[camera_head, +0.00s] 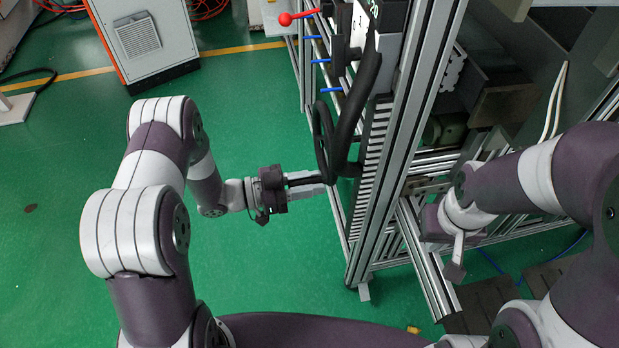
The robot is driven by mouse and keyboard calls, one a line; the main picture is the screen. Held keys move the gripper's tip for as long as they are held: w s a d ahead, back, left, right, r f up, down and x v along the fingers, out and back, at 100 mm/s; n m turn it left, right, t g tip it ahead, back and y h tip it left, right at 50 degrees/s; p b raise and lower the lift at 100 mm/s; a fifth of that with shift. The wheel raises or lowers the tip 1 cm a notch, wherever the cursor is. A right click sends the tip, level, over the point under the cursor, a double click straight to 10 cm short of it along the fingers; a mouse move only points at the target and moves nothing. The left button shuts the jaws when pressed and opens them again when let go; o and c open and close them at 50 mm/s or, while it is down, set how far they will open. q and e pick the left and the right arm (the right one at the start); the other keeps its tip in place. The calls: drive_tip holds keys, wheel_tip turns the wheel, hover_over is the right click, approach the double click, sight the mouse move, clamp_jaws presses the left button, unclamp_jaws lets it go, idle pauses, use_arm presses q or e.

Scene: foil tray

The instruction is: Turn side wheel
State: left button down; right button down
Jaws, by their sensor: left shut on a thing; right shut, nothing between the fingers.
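The side wheel (318,140) is a dark wheel seen nearly edge-on, mounted on the left side of the metal frame. My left gripper (322,181) reaches in from the left and is shut on the lower part of the wheel's rim. The exact contact is partly hidden by the fingers and the dark rim. My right gripper (456,264) points down beside the frame's lower right, shut and empty, away from the wheel.
The aluminium frame (405,120) stands upright right of the wheel. A grey cabinet (178,35) stands behind.

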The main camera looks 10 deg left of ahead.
sight(330, 172)
use_arm(q)
drive_tip(key=r+n+p, duration=0.2)
drive_tip(key=n+p, duration=0.1)
drive_tip(key=shift+s+r, duration=0.25)
drive_tip(key=shift+r, duration=0.05)
drive_tip(key=shift+d+r+n+p, duration=0.1)
drive_tip(key=shift+r+n+p, duration=0.6)
drive_tip(key=shift+n+p, duration=0.5)
drive_tip(key=c, duration=0.9)
unclamp_jaws()
drive_tip(key=b+v, duration=0.2)
drive_tip(key=v, duration=1)
drive_tip(key=shift+s+a+b, duration=0.15)
drive_tip(key=shift+a+b, duration=0.15)
drive_tip(key=shift+a, duration=0.05)
